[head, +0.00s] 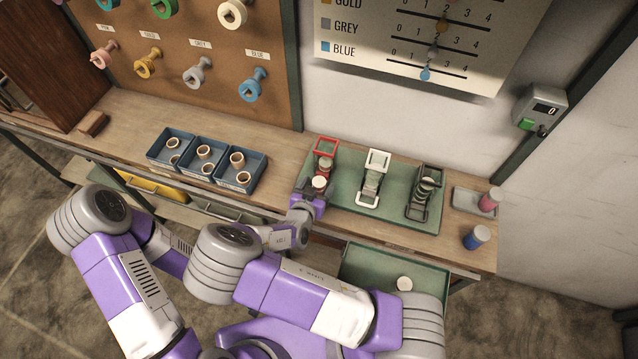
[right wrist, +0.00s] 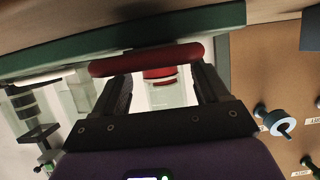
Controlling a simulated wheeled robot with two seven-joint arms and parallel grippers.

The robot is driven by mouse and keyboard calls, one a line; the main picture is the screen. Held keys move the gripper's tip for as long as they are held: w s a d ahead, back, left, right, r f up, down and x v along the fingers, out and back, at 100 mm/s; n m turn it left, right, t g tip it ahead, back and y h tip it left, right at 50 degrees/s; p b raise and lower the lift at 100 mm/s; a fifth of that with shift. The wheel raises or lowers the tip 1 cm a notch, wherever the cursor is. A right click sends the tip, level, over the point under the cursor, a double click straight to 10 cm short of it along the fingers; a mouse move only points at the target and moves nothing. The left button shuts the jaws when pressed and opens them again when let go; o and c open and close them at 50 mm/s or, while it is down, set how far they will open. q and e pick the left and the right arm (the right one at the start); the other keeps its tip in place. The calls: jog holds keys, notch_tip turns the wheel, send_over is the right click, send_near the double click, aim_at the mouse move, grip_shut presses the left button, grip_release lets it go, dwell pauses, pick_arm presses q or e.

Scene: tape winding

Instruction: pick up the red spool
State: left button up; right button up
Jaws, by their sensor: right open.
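A pinkish-red spool (head: 489,200) with a pale top stands at the right end of the bench in the head view. A red-framed stand (head: 326,147) is at the left of the green mat (head: 345,205). My right gripper (head: 316,186) is open at the front of this stand, around a pale round top (head: 319,182). In the right wrist view, the red bar (right wrist: 150,58) crosses beyond my fingers (right wrist: 160,88), and a red-banded pale piece (right wrist: 158,73) shows between them. I cannot tell whether the fingers touch it. My left gripper is not in view.
A white-framed stand (head: 378,160) and a dark-framed stand (head: 425,190) share the mat. Blue bins (head: 207,158) with rings stand to the left. A blue spool (head: 476,237) is near the front right edge. An open green drawer (head: 375,265) juts out below the bench.

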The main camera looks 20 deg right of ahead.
jog(key=shift+w+d+f, duration=0.1)
jog(key=shift+w+d, duration=0.1)
jog(key=shift+w, duration=0.05)
jog(key=c, duration=1.1)
jog(key=shift+c, duration=0.2)
